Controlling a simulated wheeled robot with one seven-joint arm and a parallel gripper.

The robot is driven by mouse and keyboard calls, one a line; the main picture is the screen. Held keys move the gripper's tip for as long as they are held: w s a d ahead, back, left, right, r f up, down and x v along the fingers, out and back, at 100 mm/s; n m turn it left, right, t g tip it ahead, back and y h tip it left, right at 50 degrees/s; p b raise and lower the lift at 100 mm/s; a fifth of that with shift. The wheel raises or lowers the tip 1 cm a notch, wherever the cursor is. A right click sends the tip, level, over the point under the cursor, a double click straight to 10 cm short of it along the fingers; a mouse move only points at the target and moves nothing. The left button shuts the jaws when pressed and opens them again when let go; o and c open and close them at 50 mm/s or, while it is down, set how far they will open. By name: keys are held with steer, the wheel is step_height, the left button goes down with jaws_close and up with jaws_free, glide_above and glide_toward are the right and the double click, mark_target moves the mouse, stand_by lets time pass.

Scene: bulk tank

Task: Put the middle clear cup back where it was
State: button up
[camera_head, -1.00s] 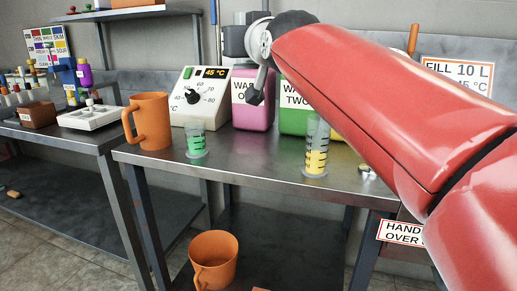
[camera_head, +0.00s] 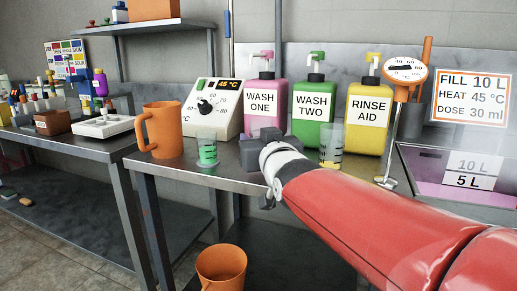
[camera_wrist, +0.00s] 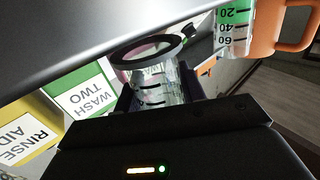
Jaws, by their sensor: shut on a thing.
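My gripper (camera_head: 262,150) is low over the steel table (camera_head: 222,177), between two graduated cups. In the wrist view my gripper (camera_wrist: 158,98) is shut on a clear cup (camera_wrist: 155,72) with black marks. The picture is turned over there, so the cup's wide foot points up, close to the grey tabletop; I cannot tell whether it touches. In the head view the held cup is hidden behind my gripper. The cup with green liquid (camera_head: 207,150) stands to the left. The cup with yellow liquid (camera_head: 330,150) stands to the right.
An orange jug (camera_head: 164,130) and a temperature dial box (camera_head: 212,105) stand at left. Pink (camera_head: 265,105), green (camera_head: 313,112) and yellow (camera_head: 370,115) bottles stand close behind. A dial thermometer (camera_head: 405,70) and a basin (camera_head: 460,205) are at right. An orange bucket (camera_head: 221,268) is below.

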steer(key=shift+f, duration=0.85)
steer(key=shift+f, duration=0.15)
steer(key=o, duration=1)
steer(key=shift+r, duration=0.25)
steer(key=b+v, duration=0.1)
steer(key=v, duration=1.1)
